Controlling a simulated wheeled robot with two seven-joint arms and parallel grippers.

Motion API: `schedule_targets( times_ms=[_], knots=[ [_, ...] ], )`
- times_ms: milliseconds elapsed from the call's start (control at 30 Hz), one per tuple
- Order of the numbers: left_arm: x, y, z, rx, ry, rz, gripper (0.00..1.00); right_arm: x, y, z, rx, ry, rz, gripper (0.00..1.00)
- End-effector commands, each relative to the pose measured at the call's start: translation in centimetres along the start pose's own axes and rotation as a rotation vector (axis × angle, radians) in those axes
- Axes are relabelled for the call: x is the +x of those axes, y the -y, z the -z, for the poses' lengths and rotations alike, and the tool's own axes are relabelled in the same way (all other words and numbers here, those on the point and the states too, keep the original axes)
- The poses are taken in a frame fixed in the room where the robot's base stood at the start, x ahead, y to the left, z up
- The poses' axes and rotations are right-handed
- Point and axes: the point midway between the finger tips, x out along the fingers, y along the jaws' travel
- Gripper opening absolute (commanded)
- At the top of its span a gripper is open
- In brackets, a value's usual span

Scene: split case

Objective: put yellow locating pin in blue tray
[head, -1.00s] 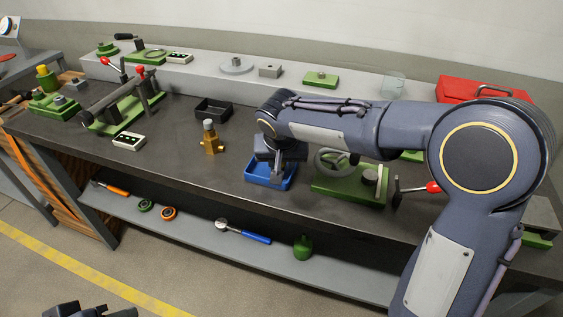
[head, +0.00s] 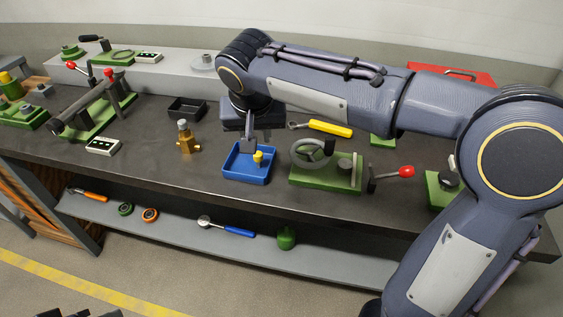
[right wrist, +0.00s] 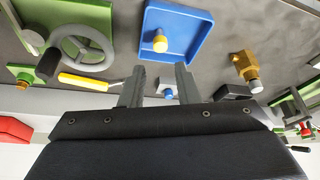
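The yellow locating pin (head: 258,157) is inside the blue tray (head: 246,177), towards its right side, with nothing gripping it. In the right wrist view the pin (right wrist: 160,42) stands on the floor of the tray (right wrist: 205,30), clear of the fingers. My right gripper (head: 251,146) is at the back of the tray in the head view. In its wrist view its two fingers (right wrist: 158,76) are apart with nothing held between them. Dark parts of what seems to be my left gripper (head: 78,312) show at the bottom edge, mostly cut off.
A brass fitting (head: 187,141) and a black bin (head: 187,107) stand left of the tray. A green fixture with a handwheel (head: 325,178) is close on the right. A yellow-handled tool (head: 330,128) lies behind it. The bench front before the tray is clear.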

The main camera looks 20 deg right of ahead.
Motion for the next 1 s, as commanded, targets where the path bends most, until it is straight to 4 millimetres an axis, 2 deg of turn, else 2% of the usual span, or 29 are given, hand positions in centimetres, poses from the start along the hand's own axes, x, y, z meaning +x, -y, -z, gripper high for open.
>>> schedule_targets(
  times_ms=[133,267,367,400,500,600,700,800,1000],
  knots=[
    [0.0,0.0,0.0,0.0,0.0,0.0,0.36,-0.1,-0.9,-0.4,0.0,0.012,0.013,0.29],
    [0.0,0.0,0.0,0.0,0.0,0.0,0.36,-0.1,-5.1,-3.1,-0.008,0.058,0.085,0.29],
    [0.0,0.0,0.0,0.0,0.0,0.0,0.36,-0.1,-9.1,-7.3,-0.021,0.091,0.183,0.29],
    [0.0,0.0,0.0,0.0,0.0,0.0,0.36,-0.1,-10.4,-9.2,-0.024,0.094,0.223,0.29],
    [0.0,0.0,0.0,0.0,0.0,0.0,0.36,0.0,-12.5,-14.1,-0.03,0.078,0.315,0.29],
    [0.0,0.0,0.0,0.0,0.0,0.0,0.36,0.4,-13.3,-18.1,-0.03,0.041,0.381,0.29],
    [0.0,0.0,0.0,0.0,0.0,0.0,0.36,0.9,-13.4,-20.8,-0.031,0.002,0.418,0.29],
    [0.0,0.0,0.0,0.0,0.0,0.0,0.36,1.3,-13.3,-22.3,-0.032,-0.023,0.436,0.29],
    [0.0,0.0,0.0,0.0,0.0,0.0,0.36,1.5,-13.2,-22.8,-0.036,-0.031,0.443,0.29]
  ],
)
